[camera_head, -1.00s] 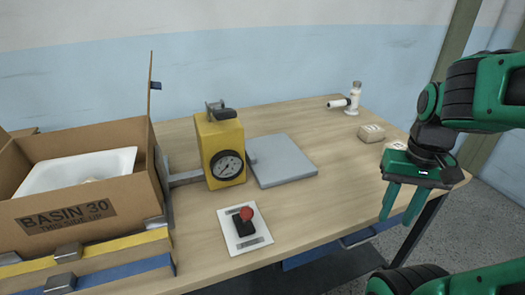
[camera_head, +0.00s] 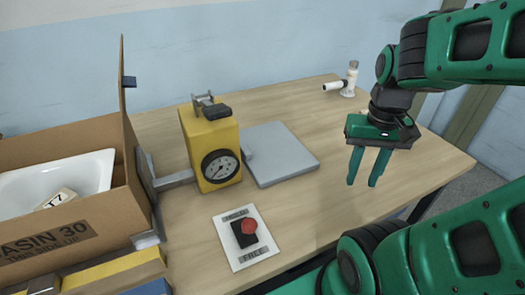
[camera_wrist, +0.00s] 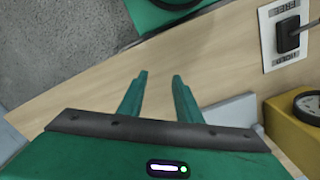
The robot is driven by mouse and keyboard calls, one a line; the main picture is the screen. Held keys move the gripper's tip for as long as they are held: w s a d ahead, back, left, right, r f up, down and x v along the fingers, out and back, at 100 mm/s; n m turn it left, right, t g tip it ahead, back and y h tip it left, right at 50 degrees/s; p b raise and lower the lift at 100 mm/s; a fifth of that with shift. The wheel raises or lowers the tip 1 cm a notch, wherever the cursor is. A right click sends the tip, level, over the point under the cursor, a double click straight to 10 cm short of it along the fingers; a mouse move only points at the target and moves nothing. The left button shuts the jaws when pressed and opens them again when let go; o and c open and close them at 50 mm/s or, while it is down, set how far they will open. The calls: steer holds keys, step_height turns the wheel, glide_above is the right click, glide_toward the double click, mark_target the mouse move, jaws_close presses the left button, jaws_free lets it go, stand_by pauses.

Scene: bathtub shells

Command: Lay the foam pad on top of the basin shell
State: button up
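The white basin shell (camera_head: 98,170) sits in an open cardboard box (camera_head: 85,216) marked BASIN 30 at the left. A small pale block (camera_head: 60,198) with dark marks lies inside the basin. A flat grey slab (camera_head: 280,153) lies on the table beside the yellow gauge unit; I cannot tell whether it is the foam pad. My gripper (camera_head: 365,182) is above the right part of the table, right of the slab. In the wrist view its two fingers (camera_wrist: 158,78) are apart, with nothing between them.
The yellow gauge unit (camera_head: 212,145) stands between box and slab. A switch panel (camera_head: 235,250) with a red knob lies near the front edge. The table (camera_head: 305,200) is clear right of the panel.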

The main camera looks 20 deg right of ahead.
steer(key=shift+o, duration=0.4)
steer(key=o, duration=0.5)
steer(key=shift+s+a+r, duration=0.1)
steer(key=shift+s+r, duration=0.15)
steer(key=shift+s, duration=0.05)
steer(key=o, duration=0.4)
steer(key=shift+w+r+n, duration=0.2)
steer(key=shift+r+n, duration=0.1)
steer(key=shift+n, duration=0.2)
step_height(320, 180, up, 3)
steer(key=n, duration=2.3)
glide_above(246, 147)
step_height(246, 147, down, 4)
steer(key=shift+f, duration=0.1)
steer(key=shift+s+f, duration=0.15)
steer(key=shift+f, duration=1.4)
steer(key=shift+s+f, duration=0.1)
steer(key=shift+f, duration=1.4)
